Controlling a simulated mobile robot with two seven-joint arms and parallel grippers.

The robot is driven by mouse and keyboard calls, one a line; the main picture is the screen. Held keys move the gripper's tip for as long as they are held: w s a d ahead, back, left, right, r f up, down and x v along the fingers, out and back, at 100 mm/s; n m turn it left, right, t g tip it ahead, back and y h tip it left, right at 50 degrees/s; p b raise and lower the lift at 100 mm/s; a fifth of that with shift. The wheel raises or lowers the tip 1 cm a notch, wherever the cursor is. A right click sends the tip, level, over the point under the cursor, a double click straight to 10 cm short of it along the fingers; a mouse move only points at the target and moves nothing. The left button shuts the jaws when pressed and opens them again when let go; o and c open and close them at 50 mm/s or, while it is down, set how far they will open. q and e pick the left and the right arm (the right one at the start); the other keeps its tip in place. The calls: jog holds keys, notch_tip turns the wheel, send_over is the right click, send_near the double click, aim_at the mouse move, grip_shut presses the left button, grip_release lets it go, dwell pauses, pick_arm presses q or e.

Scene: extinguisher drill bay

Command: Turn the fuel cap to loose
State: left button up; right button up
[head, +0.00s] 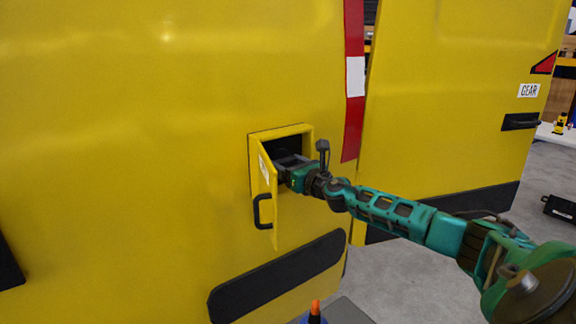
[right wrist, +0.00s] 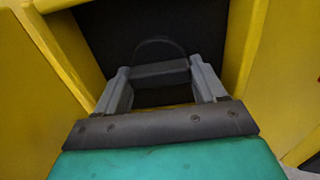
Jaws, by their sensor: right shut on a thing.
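The fuel cap (right wrist: 157,49) shows in the right wrist view as a dark rounded shape inside the recess, with a grey grip bar (right wrist: 160,71) across its front. My right gripper (right wrist: 161,74) has its two grey fingers at either end of this bar and is shut on the cap. In the head view my right gripper (head: 284,161) reaches into the dark recess, and the cap is hidden there. The yellow fuel door (head: 267,205) stands open on the left of the recess, with a black handle. My left gripper is not in view.
The yellow recess frame (head: 281,129) surrounds my gripper closely. The vehicle's yellow side panel (head: 130,130) fills the left, with a black bumper strip (head: 278,276) below. An orange-tipped object (head: 315,308) stands at the bottom.

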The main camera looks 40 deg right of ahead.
dwell(0.3)
jog(key=o, duration=1)
jog(key=shift+o, duration=0.2)
jog(key=shift+s+f, duration=0.1)
jog(key=shift+s, duration=0.5)
jog(key=s+a+p, duration=0.1)
jog(key=s, duration=1)
jog(key=shift+s+a, duration=0.2)
jog(key=shift+s, duration=0.05)
